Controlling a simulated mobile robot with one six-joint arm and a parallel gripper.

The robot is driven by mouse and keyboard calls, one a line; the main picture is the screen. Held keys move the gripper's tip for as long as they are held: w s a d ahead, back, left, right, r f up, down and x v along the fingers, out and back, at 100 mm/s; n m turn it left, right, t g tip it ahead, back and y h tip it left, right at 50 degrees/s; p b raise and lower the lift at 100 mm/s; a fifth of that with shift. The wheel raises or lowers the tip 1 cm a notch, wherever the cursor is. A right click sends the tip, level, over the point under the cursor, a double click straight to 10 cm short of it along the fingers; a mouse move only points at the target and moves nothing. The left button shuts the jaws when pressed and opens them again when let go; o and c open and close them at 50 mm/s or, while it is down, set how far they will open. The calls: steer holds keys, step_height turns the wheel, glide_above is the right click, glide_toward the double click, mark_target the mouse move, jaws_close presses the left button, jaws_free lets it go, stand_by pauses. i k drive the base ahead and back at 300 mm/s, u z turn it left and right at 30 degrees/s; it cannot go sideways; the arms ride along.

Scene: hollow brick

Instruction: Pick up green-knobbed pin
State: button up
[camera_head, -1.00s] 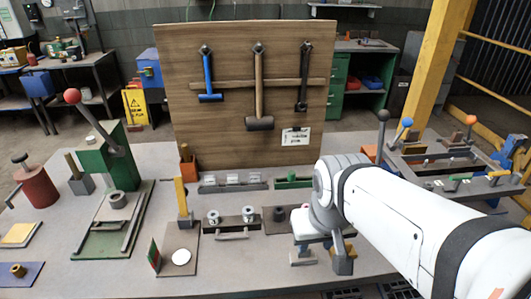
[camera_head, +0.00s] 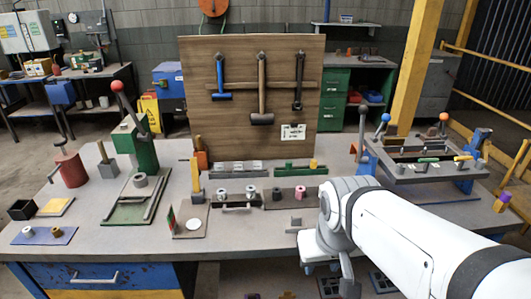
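No pin with a clearly green knob can be made out at this size. Small greenish pieces (camera_head: 428,160) lie on the raised tray (camera_head: 412,177) at the right, among several grey and yellow pieces. A green block (camera_head: 289,171) stands in the middle of the table, below the tool board. My gripper (camera_head: 335,277) hangs below the white wrist at the table's front edge, well in front of and left of the tray. The wrist hides most of it, and its finger opening cannot be seen.
A green lever press (camera_head: 143,155) and red canister (camera_head: 70,168) stand left. Tall ball-topped levers rise beside the tray. A blue drawer (camera_head: 95,276) is below the front edge.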

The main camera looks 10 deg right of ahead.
mark_target(289, 164)
steer(key=z, duration=0.15)
steer(key=i, duration=0.9)
steer(key=u, duration=0.05)
